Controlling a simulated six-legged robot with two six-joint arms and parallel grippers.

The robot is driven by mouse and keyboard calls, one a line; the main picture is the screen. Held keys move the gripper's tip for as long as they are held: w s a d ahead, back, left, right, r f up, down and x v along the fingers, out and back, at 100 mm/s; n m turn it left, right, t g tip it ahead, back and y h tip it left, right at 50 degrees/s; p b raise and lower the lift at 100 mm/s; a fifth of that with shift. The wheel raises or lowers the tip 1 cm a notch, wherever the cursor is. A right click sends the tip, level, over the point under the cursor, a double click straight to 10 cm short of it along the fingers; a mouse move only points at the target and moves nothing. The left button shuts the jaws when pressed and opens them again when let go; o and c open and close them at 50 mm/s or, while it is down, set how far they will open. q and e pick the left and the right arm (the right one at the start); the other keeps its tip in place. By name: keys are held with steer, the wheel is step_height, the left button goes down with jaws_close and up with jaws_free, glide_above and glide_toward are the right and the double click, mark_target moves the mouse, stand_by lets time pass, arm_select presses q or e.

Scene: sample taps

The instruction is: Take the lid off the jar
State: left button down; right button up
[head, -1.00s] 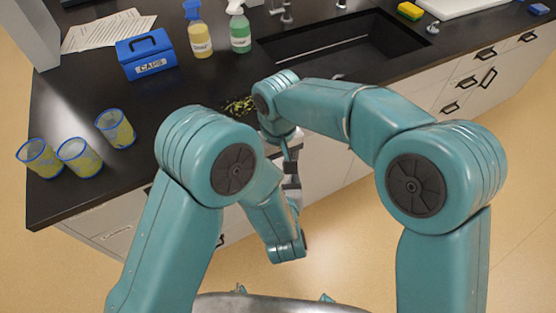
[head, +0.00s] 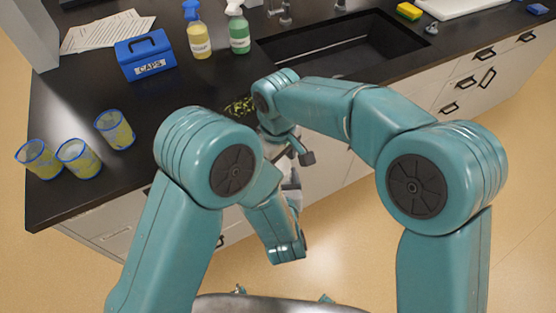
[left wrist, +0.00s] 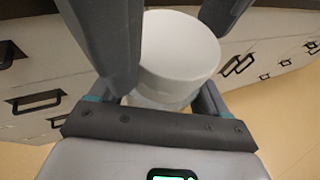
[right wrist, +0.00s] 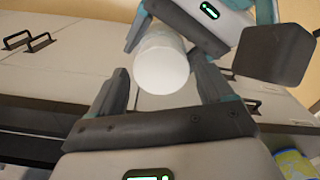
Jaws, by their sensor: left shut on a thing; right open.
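A jar with a wide white lid (left wrist: 182,45) shows in the left wrist view, its clear body (left wrist: 165,97) below the lid. My left gripper (left wrist: 160,92) is shut on the jar and holds it in the air off the counter's front. In the right wrist view the white lid (right wrist: 161,70) lies between the spread fingers of my right gripper (right wrist: 158,82), with gaps at both sides. The lid appears to be on the jar. In the head view my right gripper (head: 296,150) is open; my left gripper and most of the jar are hidden behind my arms.
The dark counter (head: 75,205) holds several blue-rimmed cups (head: 77,158), a blue CAPS box (head: 146,55), two spray bottles (head: 238,35), papers and green scraps (head: 238,106). A sink (head: 350,45) lies behind. White drawers with handles are close to the grippers.

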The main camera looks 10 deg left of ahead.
step_height(320, 180, up, 4)
steer(key=shift+s+r, duration=0.1)
steer(key=shift+s, duration=0.05)
steer(key=m, duration=0.7)
steer(key=shift+d+r+m, duration=0.15)
steer(key=shift+r+m, duration=0.25)
steer(key=m, duration=0.1)
steer(key=r+m, duration=0.1)
steer(key=m, duration=0.1)
steer(key=shift+m, duration=0.3)
steer(key=shift+r+m, duration=0.55)
steer(key=shift+m, duration=0.35)
steer(key=shift+a+f, duration=0.2)
steer(key=shift+f, duration=3.6)
steer(key=shift+c, duration=0.3)
steer(key=c, duration=1)
steer(key=shift+c, duration=0.3)
